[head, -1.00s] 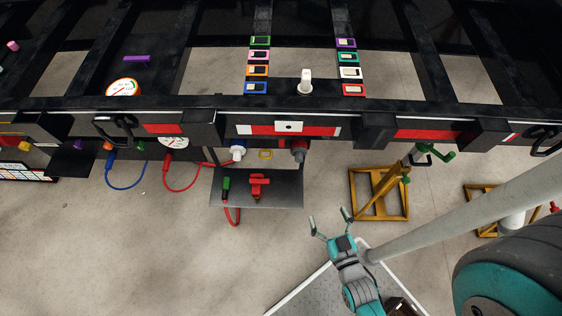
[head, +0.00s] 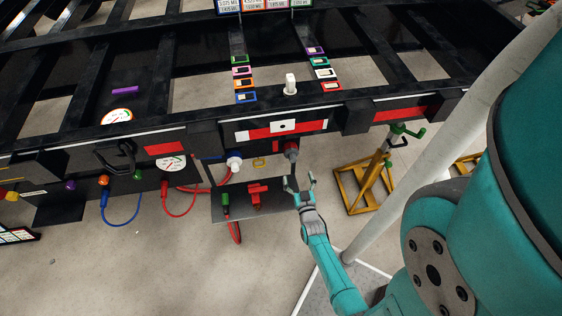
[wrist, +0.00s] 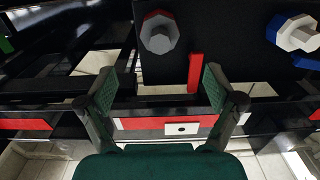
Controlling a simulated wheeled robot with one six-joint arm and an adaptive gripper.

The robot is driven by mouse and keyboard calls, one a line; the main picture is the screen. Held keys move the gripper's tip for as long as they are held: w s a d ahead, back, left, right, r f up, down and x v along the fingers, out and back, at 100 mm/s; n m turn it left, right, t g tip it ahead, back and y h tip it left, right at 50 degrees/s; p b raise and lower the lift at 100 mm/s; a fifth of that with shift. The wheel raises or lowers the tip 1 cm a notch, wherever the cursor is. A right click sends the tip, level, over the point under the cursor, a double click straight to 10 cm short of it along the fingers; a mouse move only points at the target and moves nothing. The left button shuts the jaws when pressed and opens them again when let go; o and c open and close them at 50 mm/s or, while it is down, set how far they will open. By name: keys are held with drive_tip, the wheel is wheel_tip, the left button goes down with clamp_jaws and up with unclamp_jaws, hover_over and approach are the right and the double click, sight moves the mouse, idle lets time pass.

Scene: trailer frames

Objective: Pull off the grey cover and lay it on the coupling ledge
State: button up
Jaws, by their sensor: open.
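The grey cover (head: 291,149) sits on a red-based fitting under the front beam, right of a white-capped fitting (head: 235,163). In the wrist view the cover (wrist: 159,36) is a faceted grey cap at the top, beyond the fingertips. My gripper (head: 301,181) is open and empty, just below and right of the cover in the head view, apart from it. In the wrist view its fingers (wrist: 160,86) are spread wide. The coupling ledge (head: 275,208) is a dark shelf below the fittings. It holds a red handled part (head: 257,193) and a green connector (head: 225,204).
The black trailer frame (head: 210,129) spans the scene, with a red-and-white plate above the fittings. A yellow stand (head: 365,188) is to the right. Red hoses and a blue hose (head: 122,219) hang at the left. Floor in front is clear.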

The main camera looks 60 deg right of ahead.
sight(293, 161)
drive_tip(key=shift+w+d+f, duration=0.1)
drive_tip(key=shift+w+d, duration=0.1)
idle(0.3)
drive_tip(key=shift+x, duration=4.5)
drive_tip(key=c, duration=1.6)
drive_tip(key=shift+v, duration=3)
